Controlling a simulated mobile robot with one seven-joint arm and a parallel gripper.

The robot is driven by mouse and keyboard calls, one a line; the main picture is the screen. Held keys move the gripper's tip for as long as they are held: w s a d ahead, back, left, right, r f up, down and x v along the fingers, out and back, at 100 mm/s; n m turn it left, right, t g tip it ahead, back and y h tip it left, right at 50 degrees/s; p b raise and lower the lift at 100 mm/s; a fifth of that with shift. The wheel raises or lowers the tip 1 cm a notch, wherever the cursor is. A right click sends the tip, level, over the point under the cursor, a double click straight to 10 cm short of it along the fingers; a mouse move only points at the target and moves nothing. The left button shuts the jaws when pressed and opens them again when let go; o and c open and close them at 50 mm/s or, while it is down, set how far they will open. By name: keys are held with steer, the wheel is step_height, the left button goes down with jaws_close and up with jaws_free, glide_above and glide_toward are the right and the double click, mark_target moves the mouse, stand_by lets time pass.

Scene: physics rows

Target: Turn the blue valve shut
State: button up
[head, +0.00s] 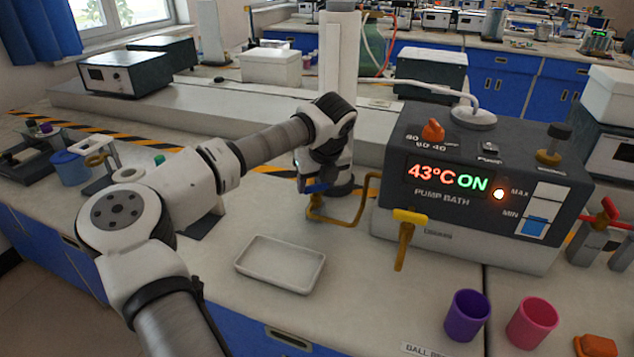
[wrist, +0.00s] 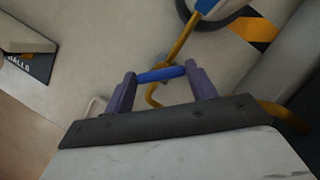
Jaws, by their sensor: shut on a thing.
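The blue valve's handle (head: 316,187) shows in the head view just below my gripper (head: 312,193), by a bent yellow pipe (head: 347,221) left of the pump bath (head: 475,185). In the wrist view the blue handle (wrist: 160,74) is a short bar lying crosswise between the two purple fingers of my gripper (wrist: 162,80), which are shut on it. The yellow pipe (wrist: 180,42) runs behind the bar and up to another blue part (wrist: 206,5) at the top edge. The gripper hides part of the valve in the head view.
The bath reads 43°C ON, and a yellow tap (head: 407,230) sticks out of its front. A white tray (head: 281,263) lies in front of the arm. Purple (head: 467,316) and pink (head: 531,322) cups stand at front right. A red-handled valve (head: 606,212) stands farther right.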

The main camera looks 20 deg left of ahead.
steer(key=m+t+h+b, duration=0.1)
steer(key=m+b, duration=0.1)
steer(key=m, duration=0.1)
steer(key=shift+a+f+m, duration=0.1)
steer(key=shift+m, duration=0.2)
steer(key=shift+a+r+m+h+b, duration=0.1)
steer(key=shift+m+h+b, duration=0.3)
steer(key=shift+m, duration=0.85)
steer(key=shift+a+r+m+h+b, duration=0.1)
steer(key=shift+m+h, duration=0.6)
steer(key=shift+m, duration=0.55)
steer(key=o, duration=1)
steer(key=shift+d, duration=0.1)
steer(key=shift+s, duration=0.1)
steer(key=b+v, duration=0.1)
steer(key=v, duration=1.2)
steer(key=shift+s+r, duration=0.25)
steer(key=shift+r, duration=0.05)
